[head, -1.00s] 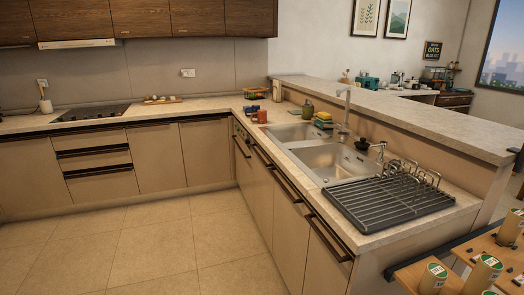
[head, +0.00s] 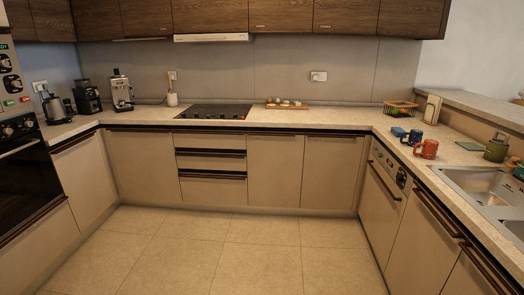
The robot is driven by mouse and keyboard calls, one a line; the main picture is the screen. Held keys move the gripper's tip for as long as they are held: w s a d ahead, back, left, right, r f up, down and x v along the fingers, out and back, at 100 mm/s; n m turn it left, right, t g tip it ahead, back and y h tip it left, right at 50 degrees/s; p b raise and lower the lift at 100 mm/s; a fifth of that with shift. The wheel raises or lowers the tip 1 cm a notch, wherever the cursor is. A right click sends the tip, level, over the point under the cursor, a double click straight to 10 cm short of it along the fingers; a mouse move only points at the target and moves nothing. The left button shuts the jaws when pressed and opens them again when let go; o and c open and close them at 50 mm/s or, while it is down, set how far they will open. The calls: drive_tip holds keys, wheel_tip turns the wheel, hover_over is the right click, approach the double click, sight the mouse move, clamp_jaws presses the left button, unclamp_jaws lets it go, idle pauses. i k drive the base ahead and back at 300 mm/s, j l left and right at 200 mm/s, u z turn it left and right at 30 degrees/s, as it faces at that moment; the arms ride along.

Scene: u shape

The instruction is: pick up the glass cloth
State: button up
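I cannot make out the glass cloth for certain. A small flat pale-green piece (head: 470,146) lies on the right counter behind the sink's far end, beside a green canister (head: 496,148); it may be a folded cloth, but it is too small to tell. A small blue item (head: 398,132) lies left of a blue mug (head: 414,137) and a red mug (head: 427,149); I cannot tell what it is. My gripper is not in view.
The sink (head: 485,185) is cut off at the right edge. A hob (head: 214,112) and a small wooden tray (head: 287,106) are on the back counter. A coffee machine (head: 121,93) and kettle (head: 52,107) stand left. The tiled floor (head: 235,245) is clear.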

sight(397, 131)
drive_tip(key=i+j, duration=0.1)
drive_tip(key=i, duration=0.55)
drive_tip(key=i+z, duration=0.1)
drive_tip(key=i, duration=0.5)
drive_tip(key=i+j, duration=0.2)
drive_tip(key=i, duration=0.45)
drive_tip(key=i+z, duration=0.25)
drive_tip(key=i, duration=0.2)
drive_tip(key=i+z, duration=0.3)
drive_tip(key=i, duration=0.15)
drive_tip(key=i+j+z, duration=0.25)
drive_tip(key=i, duration=0.2)
drive_tip(key=i+j+z, duration=0.25)
drive_tip(key=i, duration=0.2)
